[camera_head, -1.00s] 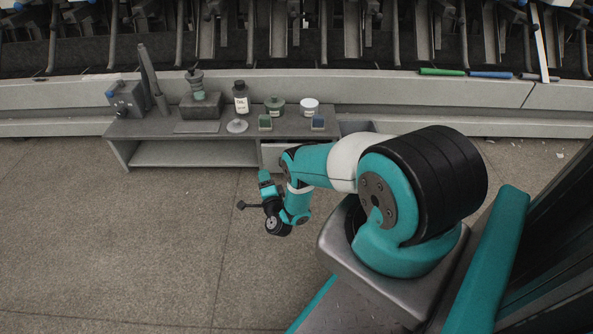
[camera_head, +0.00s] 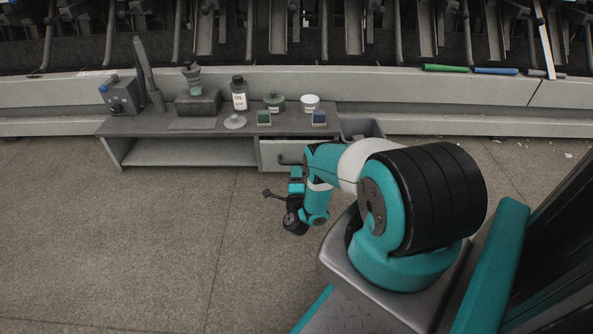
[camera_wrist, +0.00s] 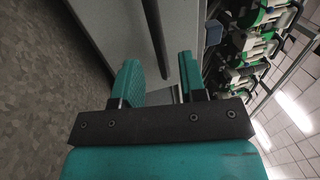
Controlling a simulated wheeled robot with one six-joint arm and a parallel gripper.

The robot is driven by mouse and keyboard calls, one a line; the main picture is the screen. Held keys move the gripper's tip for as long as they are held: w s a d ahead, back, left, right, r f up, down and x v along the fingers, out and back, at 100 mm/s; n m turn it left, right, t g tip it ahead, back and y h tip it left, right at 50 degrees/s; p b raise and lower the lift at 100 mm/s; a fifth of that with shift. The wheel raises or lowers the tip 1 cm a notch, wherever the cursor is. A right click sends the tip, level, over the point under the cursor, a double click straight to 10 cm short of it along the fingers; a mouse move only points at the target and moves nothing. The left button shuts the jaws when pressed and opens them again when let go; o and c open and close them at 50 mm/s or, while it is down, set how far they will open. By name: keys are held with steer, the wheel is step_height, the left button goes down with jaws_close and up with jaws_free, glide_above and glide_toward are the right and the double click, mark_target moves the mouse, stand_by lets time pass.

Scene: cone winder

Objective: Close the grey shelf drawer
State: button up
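The grey shelf drawer (camera_head: 268,160) is at the right end of the low grey shelf in the head view. Its front carries a dark handle, and my arm hides its right part. How far it stands out cannot be told. My gripper (camera_head: 296,174) is in front of the drawer, by the handle. In the wrist view my gripper (camera_wrist: 157,60) is open, with its two teal fingers apart and nothing held. A grey panel, likely the drawer front (camera_wrist: 110,25), lies beyond the fingers. A dark bar, likely the handle (camera_wrist: 155,38), runs towards the gap between them.
The shelf top (camera_head: 150,124) holds a control box (camera_head: 121,97), an oil bottle (camera_head: 239,97), jars (camera_head: 310,104) and small blocks (camera_head: 319,119). A grey bin (camera_head: 362,129) stands right of the shelf. The machine base runs behind. Floor (camera_head: 120,250) to the left is clear.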

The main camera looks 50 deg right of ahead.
mark_target(297, 163)
steer(key=shift+b+x, duration=1.75)
steer(key=shift+x, duration=0.85)
steer(key=shift+c, duration=0.2)
jaws_close()
